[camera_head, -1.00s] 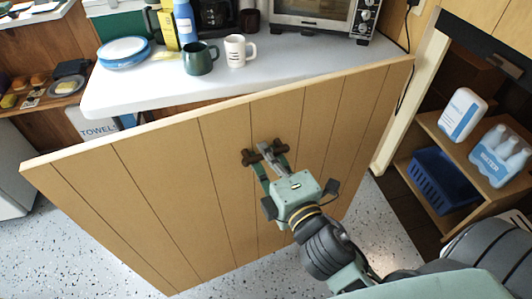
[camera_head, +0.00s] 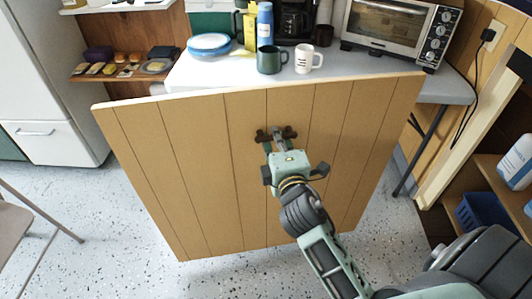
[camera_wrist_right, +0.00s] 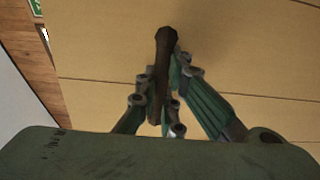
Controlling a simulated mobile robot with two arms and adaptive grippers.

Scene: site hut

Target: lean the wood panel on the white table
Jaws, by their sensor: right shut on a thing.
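The wood panel (camera_head: 210,160) is a large tan board with vertical grooves, standing in front of the white table (camera_head: 185,79) in the head view. Its top edge shows just in front of the tabletop; I cannot tell whether it touches the table. My right gripper (camera_head: 277,138) is shut on the panel's dark brown handle (camera_head: 262,136). In the right wrist view the gripper's fingers (camera_wrist_right: 163,90) close around the handle (camera_wrist_right: 165,45), with the panel (camera_wrist_right: 240,40) behind. The table's front is mostly hidden by the panel. My left gripper is not in view.
On the table stand a green mug (camera_head: 270,60), a white mug (camera_head: 308,58), blue-rimmed plates (camera_head: 209,45), a blue bottle (camera_head: 265,25) and a toaster oven (camera_head: 390,27). A shelf (camera_head: 455,190) is at right, a chair (camera_head: 20,225) at left. Speckled floor (camera_head: 115,245) is free at lower left.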

